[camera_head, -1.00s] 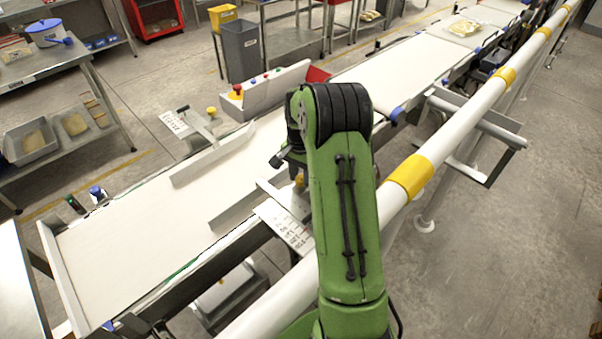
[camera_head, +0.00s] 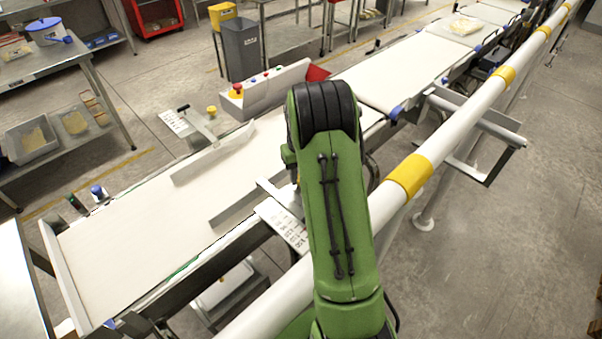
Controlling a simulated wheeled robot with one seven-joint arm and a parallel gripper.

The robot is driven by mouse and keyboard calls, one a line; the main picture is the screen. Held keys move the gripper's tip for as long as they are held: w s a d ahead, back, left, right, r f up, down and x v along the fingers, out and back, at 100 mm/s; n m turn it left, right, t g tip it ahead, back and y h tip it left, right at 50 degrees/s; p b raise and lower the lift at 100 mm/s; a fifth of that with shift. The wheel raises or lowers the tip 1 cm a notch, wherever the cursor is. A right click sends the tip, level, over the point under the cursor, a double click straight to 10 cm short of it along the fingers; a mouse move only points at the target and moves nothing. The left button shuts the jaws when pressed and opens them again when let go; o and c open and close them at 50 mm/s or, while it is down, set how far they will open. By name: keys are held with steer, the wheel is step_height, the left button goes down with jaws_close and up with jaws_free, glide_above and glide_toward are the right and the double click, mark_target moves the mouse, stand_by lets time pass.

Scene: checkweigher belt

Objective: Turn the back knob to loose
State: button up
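The back knob (camera_head: 211,111) is a small yellow knob on the far side of the belt, beside the back guide rail's bracket. A white scale plate (camera_head: 178,123) with dark markings lies to its left. The writing is too small to read, and I cannot tell how the knob is turned. The back guide rail (camera_head: 212,151) stands on the belt in front of it. My green arm (camera_head: 335,190) reaches up over the near side of the belt, right of the knob and apart from it. My gripper is hidden behind the arm.
The front guide rail (camera_head: 235,207) and front scale plate (camera_head: 284,224) are close left of my arm. A control box (camera_head: 275,88) with coloured buttons stands behind the belt (camera_head: 130,230). A long white rail with yellow bands (camera_head: 411,176) runs along the near side.

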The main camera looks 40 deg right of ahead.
steer(key=shift+w+n, duration=0.1)
steer(key=shift+n, duration=0.7)
steer(key=o, duration=1)
steer(key=shift+o, duration=0.2)
step_height(320, 180, up, 16)
steer(key=p, duration=0.2)
steer(key=shift+a, duration=0.1)
